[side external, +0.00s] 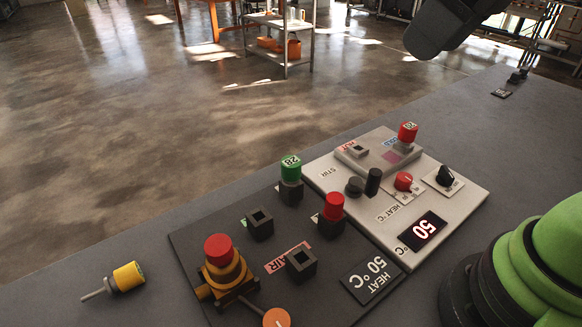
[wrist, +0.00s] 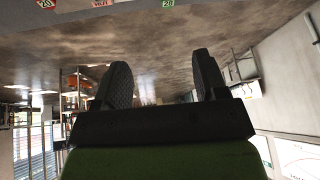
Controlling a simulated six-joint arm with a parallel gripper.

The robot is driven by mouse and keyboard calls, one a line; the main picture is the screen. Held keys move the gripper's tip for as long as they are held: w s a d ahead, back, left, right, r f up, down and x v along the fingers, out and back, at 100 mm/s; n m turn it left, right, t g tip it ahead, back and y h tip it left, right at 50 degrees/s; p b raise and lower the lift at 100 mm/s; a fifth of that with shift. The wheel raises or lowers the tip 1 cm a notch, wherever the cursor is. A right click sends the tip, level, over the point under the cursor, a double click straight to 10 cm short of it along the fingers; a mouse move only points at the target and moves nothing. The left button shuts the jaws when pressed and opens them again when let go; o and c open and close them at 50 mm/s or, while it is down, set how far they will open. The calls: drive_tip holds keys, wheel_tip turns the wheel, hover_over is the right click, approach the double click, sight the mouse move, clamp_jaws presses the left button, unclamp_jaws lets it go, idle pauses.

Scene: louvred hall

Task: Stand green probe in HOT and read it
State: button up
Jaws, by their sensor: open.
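The green probe (side external: 290,168), marked 28, stands upright in a dark socket (side external: 291,193) on the dark board. The pale block (side external: 380,150) on the hotplate has a red label, which I read as HOT, beside an empty-looking square hole (side external: 357,150). A red-capped probe (side external: 407,132) stands at the block's other end, by a blue label. My gripper (wrist: 162,70) is open and empty in the wrist view, with floor beyond its fingers. Coloured labels, one a green 28 (wrist: 167,3), show at that view's top edge. The fingers are not visible in the side view.
Another red-capped probe (side external: 333,207) stands in the dark board. An empty-looking AIR socket (side external: 300,262) and another socket (side external: 259,224) are nearby. A red-topped brass valve (side external: 218,250) stands left. A yellow-handled probe (side external: 127,276) lies on the table.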

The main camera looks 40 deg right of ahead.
drive_tip(key=w+a+f+n+g, duration=0.2)
drive_tip(key=w+n, duration=0.2)
drive_tip(key=w, duration=0.2)
drive_tip(key=n+g+h, duration=0.2)
drive_tip(key=n+g, duration=0.1)
drive_tip(key=n, duration=0.9)
hover_over(291, 161)
wheel_tip(291, 161, down, 14)
drive_tip(key=shift+s+r, duration=0.1)
drive_tip(key=shift+r, duration=0.15)
drive_tip(key=shift+f, duration=5.2)
clamp_jaws()
